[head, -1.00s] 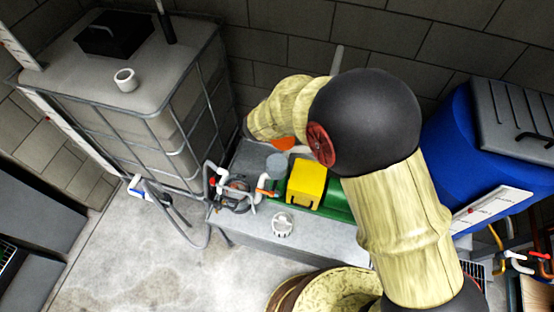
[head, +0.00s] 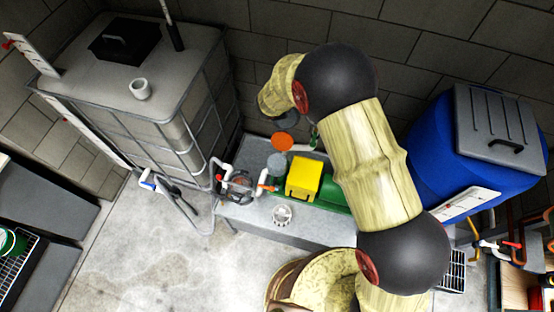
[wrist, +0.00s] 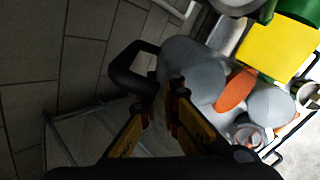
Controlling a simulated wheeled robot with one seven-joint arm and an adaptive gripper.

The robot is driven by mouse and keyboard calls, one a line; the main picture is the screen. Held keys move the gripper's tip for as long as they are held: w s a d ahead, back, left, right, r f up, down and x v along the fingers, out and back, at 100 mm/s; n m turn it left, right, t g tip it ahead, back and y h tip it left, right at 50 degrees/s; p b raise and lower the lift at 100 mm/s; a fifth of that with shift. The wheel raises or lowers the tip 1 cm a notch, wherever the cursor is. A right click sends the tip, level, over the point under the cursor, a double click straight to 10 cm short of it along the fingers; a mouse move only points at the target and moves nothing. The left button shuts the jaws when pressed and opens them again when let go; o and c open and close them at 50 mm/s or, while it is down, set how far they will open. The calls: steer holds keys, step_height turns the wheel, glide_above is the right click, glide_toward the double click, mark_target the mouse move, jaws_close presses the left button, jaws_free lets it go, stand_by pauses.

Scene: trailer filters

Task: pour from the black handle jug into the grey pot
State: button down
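The black handle jug (wrist: 190,68) has a smooth grey body and a black loop handle (wrist: 122,68). My gripper (wrist: 174,88) has its yellow-and-black fingers drawn close together at the lower end of that handle and appears shut on it; the exact contact is partly hidden. In the head view a dark grey part of the jug (head: 287,121) shows below the end of my arm, in front of the wall. The grey pot (head: 275,165), round from above, is on the bench; it also shows in the wrist view (wrist: 270,105), right of the jug.
An orange round item (head: 282,141) lies between jug and pot. A yellow box (head: 303,178), a green container (head: 332,195) and a small white item (head: 282,215) are on the bench (head: 255,222). A caged tank (head: 165,140) stands left, a blue bin (head: 430,150) right.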

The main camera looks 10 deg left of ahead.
steer(key=p, duration=0.2)
steer(key=shift+w+r+p, duration=0.3)
steer(key=shift+r+p, duration=0.05)
steer(key=w+g+p, duration=0.1)
steer(key=g+p, duration=0.1)
steer(key=p, duration=0.7)
steer(key=shift+w+f+p, duration=0.1)
steer(key=shift+f+p, duration=0.05)
steer(key=shift+p, duration=0.15)
